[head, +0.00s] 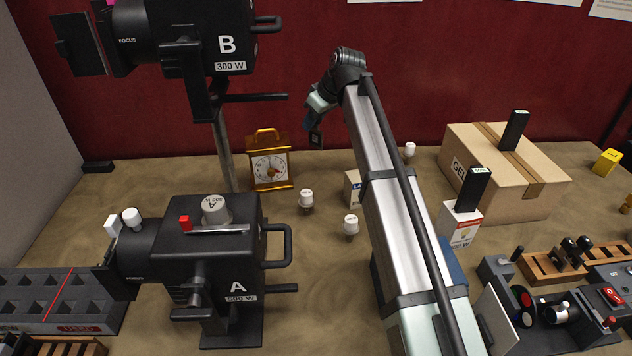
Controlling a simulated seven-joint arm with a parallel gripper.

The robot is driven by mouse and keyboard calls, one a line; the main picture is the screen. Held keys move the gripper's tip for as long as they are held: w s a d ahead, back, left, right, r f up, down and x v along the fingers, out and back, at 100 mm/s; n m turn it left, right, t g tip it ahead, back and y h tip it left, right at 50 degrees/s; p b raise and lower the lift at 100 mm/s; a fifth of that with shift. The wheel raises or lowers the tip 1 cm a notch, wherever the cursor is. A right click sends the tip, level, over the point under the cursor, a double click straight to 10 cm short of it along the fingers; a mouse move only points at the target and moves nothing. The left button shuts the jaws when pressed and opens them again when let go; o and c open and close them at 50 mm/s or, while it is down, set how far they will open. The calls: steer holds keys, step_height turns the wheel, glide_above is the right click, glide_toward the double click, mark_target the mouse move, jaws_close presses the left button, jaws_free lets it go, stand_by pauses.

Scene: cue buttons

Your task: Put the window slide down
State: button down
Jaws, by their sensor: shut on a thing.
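My gripper (313,122) hangs at the end of my arm in the upper middle of the head view, in front of the red wall and to the right of the gold clock. It is shut on a small dark square piece with a paler centre, which I take to be the window slide (316,140). The slide is held up in the air, above the far part of the table. Its picture is too small to read. The fingers are partly hidden by the wrist.
Spotlight A (211,262) stands front left, spotlight B (190,42) behind it on a stand. The clock (270,167), white-topped knobs (306,197) and a cardboard box (510,175) stand around. A slotted grey rack (55,300) lies left. Sandy table is bare between clock and knobs.

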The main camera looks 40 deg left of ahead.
steer(key=shift+w+f, duration=0.1)
steer(key=shift+f, duration=5.9)
steer(key=c, duration=1)
jaws_free()
steer(key=shift+f, duration=0.15)
steer(key=v, duration=1.2)
steer(key=shift+r, duration=0.2)
